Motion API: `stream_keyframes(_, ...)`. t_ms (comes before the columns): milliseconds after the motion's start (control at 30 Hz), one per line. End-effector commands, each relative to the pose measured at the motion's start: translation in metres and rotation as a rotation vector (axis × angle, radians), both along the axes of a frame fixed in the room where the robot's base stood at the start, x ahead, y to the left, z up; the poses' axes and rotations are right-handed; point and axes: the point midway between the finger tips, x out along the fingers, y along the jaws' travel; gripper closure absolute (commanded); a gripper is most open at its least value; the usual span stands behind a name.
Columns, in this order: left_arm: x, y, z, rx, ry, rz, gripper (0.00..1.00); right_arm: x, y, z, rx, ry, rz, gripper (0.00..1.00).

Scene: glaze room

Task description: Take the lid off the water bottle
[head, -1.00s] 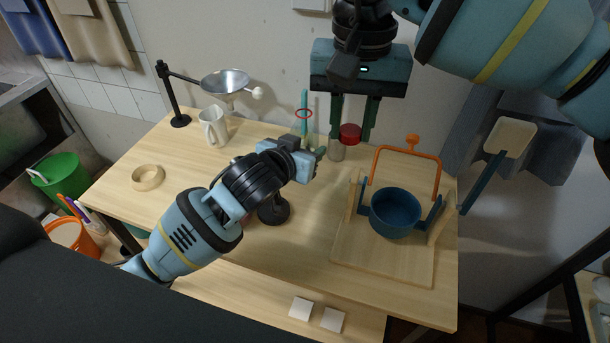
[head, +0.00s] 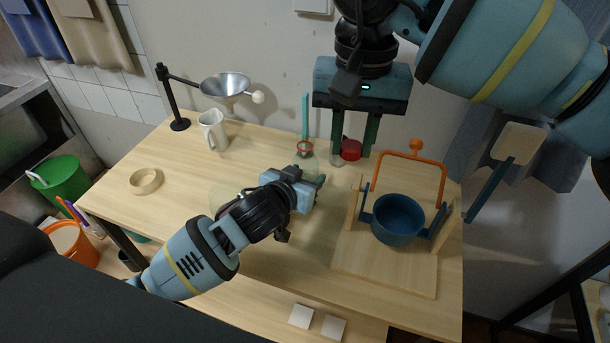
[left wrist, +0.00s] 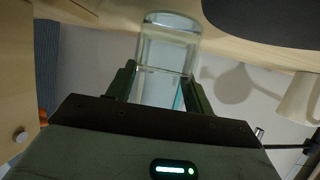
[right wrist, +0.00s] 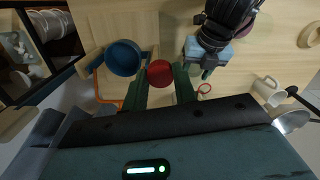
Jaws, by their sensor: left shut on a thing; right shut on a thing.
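The red lid (head: 351,150) is between the fingers of my right gripper (head: 354,138), which is shut on it above the back of the table. The lid also shows between the fingers in the right wrist view (right wrist: 160,73). My left gripper (head: 314,190) is shut on the clear water bottle (left wrist: 167,50), whose rounded end and water show in the left wrist view. The bottle's other end is hidden behind the gripper there. In the right wrist view the lid and my left gripper (right wrist: 206,68) are apart. The bottle is hard to make out in the head view.
A white mug (head: 212,131), a funnel (head: 226,87) on a stand and a wooden ring (head: 145,181) are at the left. The table's front left is clear.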

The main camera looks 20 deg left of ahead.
Motion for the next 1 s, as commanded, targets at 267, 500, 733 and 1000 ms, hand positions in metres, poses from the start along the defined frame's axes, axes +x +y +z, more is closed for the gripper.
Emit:
stream_keyframes(267, 0.000, 0.000, -0.003, 0.000, 0.000, 0.000, 0.41, 0.000, 0.000, -0.001, 0.000, 0.002, 0.000, 1.00)
stream_keyframes(500, 0.000, 0.000, -0.003, 0.000, 0.000, 0.000, 0.26, 0.000, 0.000, -0.001, 0.000, 0.002, 0.000, 1.00)
stream_keyframes(733, 0.000, 0.000, 0.001, 0.001, -0.002, 0.000, 0.26, 0.000, 0.000, 0.001, 0.000, -0.001, 0.000, 1.00)
stream_keyframes(1000, -0.033, 0.005, 0.015, -0.001, -0.001, -0.001, 0.26, -0.001, 0.000, 0.009, 0.000, -0.012, 0.000, 1.00)
